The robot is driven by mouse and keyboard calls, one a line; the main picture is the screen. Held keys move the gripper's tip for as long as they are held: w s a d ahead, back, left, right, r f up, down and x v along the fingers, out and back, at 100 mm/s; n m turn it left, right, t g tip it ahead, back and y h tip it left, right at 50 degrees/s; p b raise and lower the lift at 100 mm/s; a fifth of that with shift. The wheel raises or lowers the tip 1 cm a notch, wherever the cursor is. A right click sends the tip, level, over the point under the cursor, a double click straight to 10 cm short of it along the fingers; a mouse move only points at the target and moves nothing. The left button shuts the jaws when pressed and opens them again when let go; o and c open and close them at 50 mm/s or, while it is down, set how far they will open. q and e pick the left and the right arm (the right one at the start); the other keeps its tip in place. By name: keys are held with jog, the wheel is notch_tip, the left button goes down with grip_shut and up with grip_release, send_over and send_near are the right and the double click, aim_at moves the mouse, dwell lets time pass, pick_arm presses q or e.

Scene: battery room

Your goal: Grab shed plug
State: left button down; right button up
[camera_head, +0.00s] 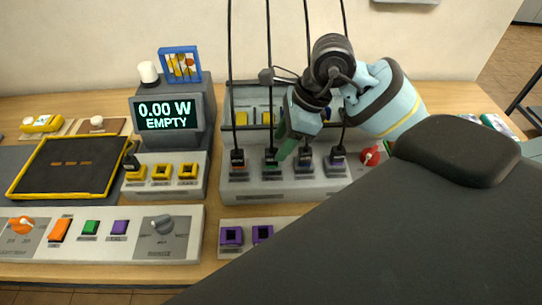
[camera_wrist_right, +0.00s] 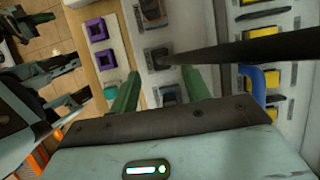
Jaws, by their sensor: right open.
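A row of black plugs with cables stands in the grey socket panel (camera_head: 285,187): a left plug (camera_head: 237,158), a second plug (camera_head: 270,159), a third (camera_head: 304,159) and a right one (camera_head: 337,157). I cannot read which is the shed plug. My right gripper (camera_head: 283,148) is open, its green fingers low over the panel near the second and third plugs. In the right wrist view its fingers (camera_wrist_right: 160,76) stand on either side of a black plug (camera_wrist_right: 157,56); contact cannot be judged.
A display (camera_head: 167,112) reads 0.00 W EMPTY. Black cables rise from the plugs; one cable (camera_wrist_right: 230,48) crosses the right wrist view. A red knob (camera_head: 370,156) is at the panel's right, purple sockets (camera_head: 232,236) in front, and a yellow-edged black tray (camera_head: 70,164) at left.

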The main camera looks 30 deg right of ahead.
aim_at(273, 151)
jog(key=shift+w+x, duration=0.15)
jog(key=shift+x, duration=1.15)
jog(key=shift+w+x, duration=0.1)
jog(key=shift+x, duration=1.2)
jog(key=shift+a+r, duration=0.1)
jog(key=shift+r, duration=0.05)
grip_shut()
